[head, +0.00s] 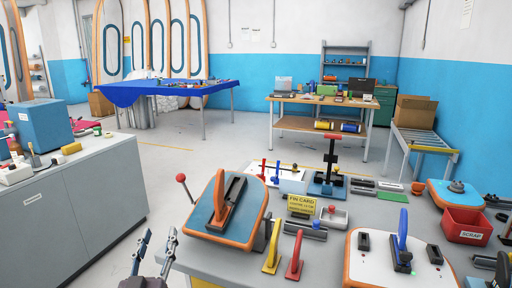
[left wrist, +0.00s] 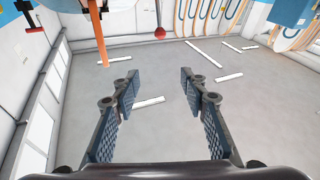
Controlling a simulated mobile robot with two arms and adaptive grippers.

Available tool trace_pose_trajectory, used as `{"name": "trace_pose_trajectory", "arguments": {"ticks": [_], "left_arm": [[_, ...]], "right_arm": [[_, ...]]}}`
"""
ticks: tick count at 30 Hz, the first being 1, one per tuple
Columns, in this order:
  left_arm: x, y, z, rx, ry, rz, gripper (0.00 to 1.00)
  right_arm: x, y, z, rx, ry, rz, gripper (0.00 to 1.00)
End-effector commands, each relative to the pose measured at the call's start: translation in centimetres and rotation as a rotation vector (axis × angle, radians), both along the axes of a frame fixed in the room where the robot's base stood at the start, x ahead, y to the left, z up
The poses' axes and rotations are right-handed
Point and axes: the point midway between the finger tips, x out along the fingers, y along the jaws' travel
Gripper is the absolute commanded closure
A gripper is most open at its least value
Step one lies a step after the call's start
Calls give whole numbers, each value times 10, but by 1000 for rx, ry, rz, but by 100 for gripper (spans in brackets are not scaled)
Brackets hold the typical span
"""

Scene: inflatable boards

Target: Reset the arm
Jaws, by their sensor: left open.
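My left gripper (head: 157,245) is low in the head view, left of the grey bench's near corner. In the left wrist view the same gripper (left wrist: 158,88) shows its two fingers spread apart with nothing between them. My right gripper does not show in either view.
The bench (head: 215,262) holds yellow and red fins (head: 295,258), a white board (head: 365,270) with a blue fin, a yellow sign (head: 301,205) and a red scrap bin (head: 467,226). A grey cabinet (head: 75,205) stands at left.

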Motion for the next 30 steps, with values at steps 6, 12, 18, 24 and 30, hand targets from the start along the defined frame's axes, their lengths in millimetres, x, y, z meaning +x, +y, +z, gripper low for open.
{"name": "trace_pose_trajectory", "arguments": {"ticks": [6, 12, 18, 24, 30], "left_arm": [[7, -4, -40, 9, 75, -7, 60], [11, -8, -92, 21, 171, -16, 60], [8, -14, -168, 38, 309, -31, 60], [-19, -22, -291, 70, 535, -58, 60], [-87, -29, -430, 110, 806, -96, 60]], "right_arm": [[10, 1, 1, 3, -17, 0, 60], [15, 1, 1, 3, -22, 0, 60], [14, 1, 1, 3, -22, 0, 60], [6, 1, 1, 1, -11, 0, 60], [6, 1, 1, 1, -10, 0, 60]]}}
